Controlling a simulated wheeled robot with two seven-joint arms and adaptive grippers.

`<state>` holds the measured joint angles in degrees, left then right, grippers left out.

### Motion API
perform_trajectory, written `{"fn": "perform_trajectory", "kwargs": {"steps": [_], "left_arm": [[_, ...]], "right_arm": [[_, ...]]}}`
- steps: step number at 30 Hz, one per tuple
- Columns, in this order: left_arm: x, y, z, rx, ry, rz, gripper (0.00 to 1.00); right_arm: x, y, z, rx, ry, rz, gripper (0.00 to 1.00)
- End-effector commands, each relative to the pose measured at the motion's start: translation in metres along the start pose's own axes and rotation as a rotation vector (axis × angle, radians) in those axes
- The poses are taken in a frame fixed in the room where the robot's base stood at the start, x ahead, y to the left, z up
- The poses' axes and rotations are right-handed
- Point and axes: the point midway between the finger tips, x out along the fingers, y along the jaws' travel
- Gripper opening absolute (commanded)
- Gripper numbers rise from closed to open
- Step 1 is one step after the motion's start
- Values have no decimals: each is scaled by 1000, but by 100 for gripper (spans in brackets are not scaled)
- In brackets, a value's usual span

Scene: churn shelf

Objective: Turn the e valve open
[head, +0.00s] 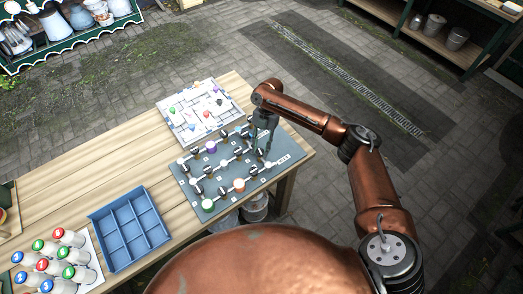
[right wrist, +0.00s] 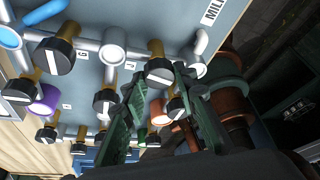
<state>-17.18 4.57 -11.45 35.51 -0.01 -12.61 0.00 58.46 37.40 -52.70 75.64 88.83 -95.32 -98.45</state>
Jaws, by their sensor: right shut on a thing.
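The grey valve panel (head: 223,190) lies on the wooden table, with silvery pipes, black knobs on brass stems and coloured round fittings. My right gripper (head: 262,143) reaches down over its right part. In the right wrist view the two green fingers of my right gripper (right wrist: 160,76) close on either side of a black knob (right wrist: 159,71) with a white mark line. A small letter tag (right wrist: 130,65) sits beside this knob; I cannot tell its letter for sure. Another black knob (right wrist: 178,108) shows between the fingers, nearer the camera. My left gripper is out of view.
Other black knobs (right wrist: 55,56) stand close around the held one. A white board with coloured pieces (head: 190,112) lies behind the panel. A blue compartment tray (head: 128,226) and several capped bottles (head: 68,238) stand at the left. Bare tabletop (head: 95,165) lies left of the panel.

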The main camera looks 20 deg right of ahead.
Motion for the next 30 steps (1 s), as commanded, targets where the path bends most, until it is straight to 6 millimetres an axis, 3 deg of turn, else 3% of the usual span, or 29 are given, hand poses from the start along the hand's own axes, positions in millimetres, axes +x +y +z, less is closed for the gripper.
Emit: {"fn": "perform_trajectory", "kwargs": {"steps": [12,29,30], "left_arm": [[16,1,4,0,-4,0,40],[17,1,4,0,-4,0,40],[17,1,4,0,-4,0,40]], "right_arm": [[-4,3,3,-182,-12,-70,2],[-6,3,3,-211,-14,-80,2],[-6,3,3,-211,-14,-80,27]]}}
